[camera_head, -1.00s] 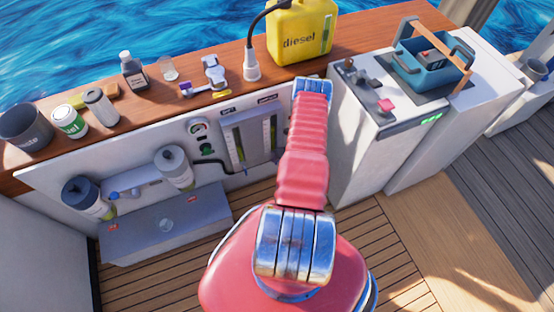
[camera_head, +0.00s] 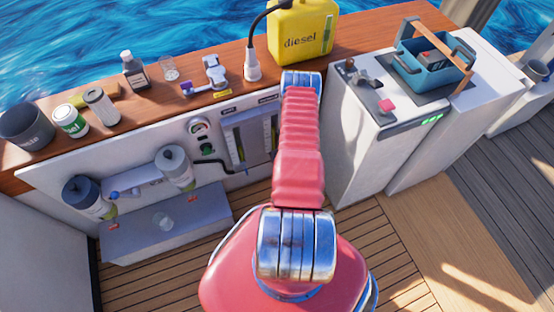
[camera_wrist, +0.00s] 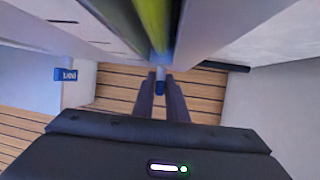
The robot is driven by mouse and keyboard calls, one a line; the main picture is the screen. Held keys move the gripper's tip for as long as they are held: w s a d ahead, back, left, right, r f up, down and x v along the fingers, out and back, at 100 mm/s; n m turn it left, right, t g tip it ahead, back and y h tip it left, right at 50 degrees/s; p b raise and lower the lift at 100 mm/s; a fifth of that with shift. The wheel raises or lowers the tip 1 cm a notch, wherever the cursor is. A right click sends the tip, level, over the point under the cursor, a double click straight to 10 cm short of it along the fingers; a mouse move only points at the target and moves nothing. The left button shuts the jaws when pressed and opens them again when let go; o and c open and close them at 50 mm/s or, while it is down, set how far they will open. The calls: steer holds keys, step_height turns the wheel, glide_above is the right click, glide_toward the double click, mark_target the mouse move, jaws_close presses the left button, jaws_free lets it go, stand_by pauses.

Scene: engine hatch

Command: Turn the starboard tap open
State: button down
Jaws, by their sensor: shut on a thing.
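In the wrist view my gripper (camera_wrist: 160,90) is shut on a small blue piece (camera_wrist: 160,86), which seems to be the tap's handle. It sits below a yellow-green tube (camera_wrist: 153,22), and most of the tap body is hidden. In the head view the gripper and tap are hidden behind my red arm. The tap's open or closed position cannot be read.
A blue tag (camera_wrist: 66,74) hangs at the left in the wrist view. A yellow diesel can (camera_head: 300,32) stands on the wooden ledge. A white cabinet (camera_head: 360,150) stands close to the right of my arm. Bare deck (camera_head: 390,240) lies in front.

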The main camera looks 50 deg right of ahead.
steer(key=shift+w+r+h, duration=0.2)
steer(key=shift+w+h, duration=0.25)
steer(key=shift+h, duration=0.05)
steer(key=shift+s+a+g, duration=0.15)
steer(key=shift+g, duration=0.15)
stand_by(0.4)
steer(key=c, duration=1.8)
jaws_free()
steer(key=shift+s+f, duration=0.15)
steer(key=shift+o, duration=0.2)
steer(key=v, duration=1.3)
steer(key=shift+a+r, duration=0.25)
steer(key=shift+r, duration=0.1)
